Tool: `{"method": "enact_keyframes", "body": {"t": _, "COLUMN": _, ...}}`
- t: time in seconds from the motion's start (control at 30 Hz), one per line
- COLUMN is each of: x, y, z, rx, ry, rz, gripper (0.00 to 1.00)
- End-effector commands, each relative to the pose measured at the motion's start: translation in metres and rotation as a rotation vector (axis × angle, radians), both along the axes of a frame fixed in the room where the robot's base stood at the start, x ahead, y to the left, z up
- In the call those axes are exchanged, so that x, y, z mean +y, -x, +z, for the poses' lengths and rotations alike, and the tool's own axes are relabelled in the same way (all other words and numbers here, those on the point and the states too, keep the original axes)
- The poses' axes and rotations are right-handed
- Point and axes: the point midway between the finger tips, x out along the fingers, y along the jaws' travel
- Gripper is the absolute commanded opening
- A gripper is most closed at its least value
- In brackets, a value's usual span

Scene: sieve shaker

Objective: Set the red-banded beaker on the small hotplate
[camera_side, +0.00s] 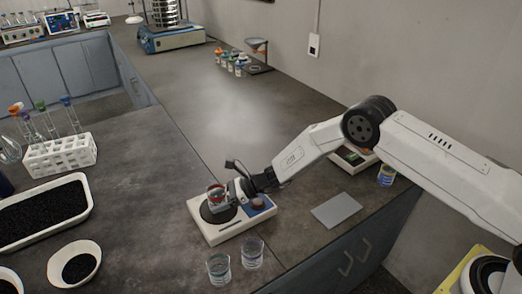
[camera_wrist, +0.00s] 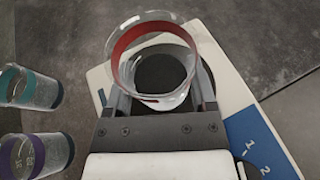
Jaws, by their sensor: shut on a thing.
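The red-banded beaker (camera_side: 216,192) is upright over the dark round plate of the small hotplate (camera_side: 235,231) in the side view. My gripper (camera_side: 221,201) is shut on the beaker from the right side. In the wrist view my gripper (camera_wrist: 158,88) has a finger on each side of the clear beaker (camera_wrist: 128,39), whose red band runs near its rim. The white hotplate (camera_wrist: 222,62) shows behind it, with the dark disc seen through the glass. I cannot tell whether the beaker's base touches the plate.
A teal-banded beaker (camera_side: 219,268) and a purple-banded beaker (camera_side: 252,253) stand close in front of the hotplate. A flat grey pad (camera_side: 336,210) lies to its right. A white tube rack (camera_side: 60,156) and a tray of dark grains (camera_side: 88,182) are at left.

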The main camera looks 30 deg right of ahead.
Motion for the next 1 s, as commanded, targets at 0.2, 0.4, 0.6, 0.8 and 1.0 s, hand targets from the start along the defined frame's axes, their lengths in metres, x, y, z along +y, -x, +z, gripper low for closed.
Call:
{"method": "enact_keyframes", "body": {"t": 0.2, "x": 0.0, "y": 0.0, "z": -0.003, "rx": 0.0, "ry": -0.001, "rz": 0.0, "gripper": 0.08}}
{"method": "enact_keyframes", "body": {"t": 0.4, "x": 0.0, "y": 0.0, "z": -0.002, "rx": 0.0, "ry": 0.0, "rz": 0.0, "gripper": 1.0}}
{"method": "enact_keyframes", "body": {"t": 0.6, "x": 0.0, "y": 0.0, "z": -0.002, "rx": 0.0, "ry": 0.0, "rz": 0.0, "gripper": 1.0}}
{"method": "enact_keyframes", "body": {"t": 0.8, "x": -0.005, "y": 0.001, "z": 0.003, "rx": 0.0, "ry": 0.0, "rz": -0.001, "gripper": 1.0}}
{"method": "enact_keyframes", "body": {"t": 1.0, "x": -0.02, "y": 0.008, "z": 0.01, "rx": 0.001, "ry": 0.0, "rz": -0.003, "gripper": 1.0}}
